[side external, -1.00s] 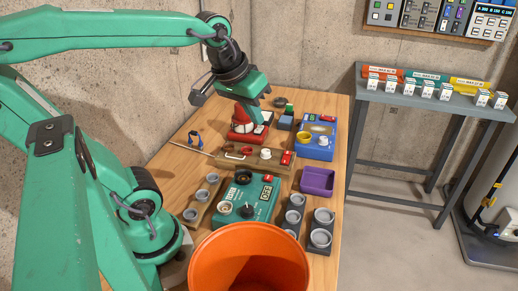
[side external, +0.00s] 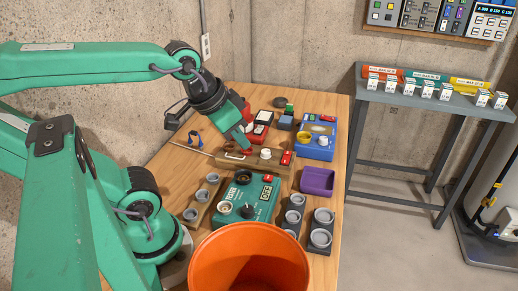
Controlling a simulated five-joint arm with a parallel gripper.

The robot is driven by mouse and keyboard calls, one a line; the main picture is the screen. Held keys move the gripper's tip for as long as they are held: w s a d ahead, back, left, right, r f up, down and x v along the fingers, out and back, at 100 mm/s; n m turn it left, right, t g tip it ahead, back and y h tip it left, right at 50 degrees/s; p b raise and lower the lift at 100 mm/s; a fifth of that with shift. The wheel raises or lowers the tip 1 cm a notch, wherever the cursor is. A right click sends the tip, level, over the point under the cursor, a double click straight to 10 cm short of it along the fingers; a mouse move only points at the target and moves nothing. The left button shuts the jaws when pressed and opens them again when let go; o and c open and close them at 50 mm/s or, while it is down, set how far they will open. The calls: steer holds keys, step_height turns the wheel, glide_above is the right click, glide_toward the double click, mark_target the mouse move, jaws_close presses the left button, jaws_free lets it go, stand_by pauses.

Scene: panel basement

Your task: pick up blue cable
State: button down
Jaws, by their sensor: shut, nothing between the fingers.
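No long blue cable stands out clearly. A small blue looped piece (side external: 195,138) lies at the table's left edge, beside a thin pale rod; it is too small to tell whether it is the blue cable. My gripper (side external: 247,147) is shut and empty. It points down and to the right over the brown wooden fixture (side external: 225,165), near its red handle and white knob. I cannot tell whether the fingertips touch the fixture. The gripper partly hides the red device (side external: 262,117) behind it.
A teal box (side external: 262,200), grey cup holders (side external: 293,215), a purple tray (side external: 317,181) and a blue box (side external: 316,140) crowd the wooden table. An orange bucket (side external: 215,262) stands in front. A grey shelf table (side external: 420,97) stands at right.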

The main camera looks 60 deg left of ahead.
steer(key=shift+c, duration=2.4)
jaws_free()
steer(key=shift+w+a, duration=0.1)
steer(key=w+a+n+g+y, duration=0.1)
steer(key=w+a+n+g, duration=0.1)
steer(key=w+a, duration=0.45)
steer(key=n+g+h, duration=0.1)
steer(key=n+g, duration=0.3)
steer(key=n, duration=0.1)
glide_toward(194, 131)
step_height(194, 131, down, 5)
steer(key=shift+d+f, duration=0.1)
steer(key=shift+d, duration=0.05)
steer(key=shift+s+a+f, duration=0.1)
steer(key=shift+s+a, duration=0.05)
steer(key=shift+a, duration=0.05)
steer(key=shift+f, duration=1.3)
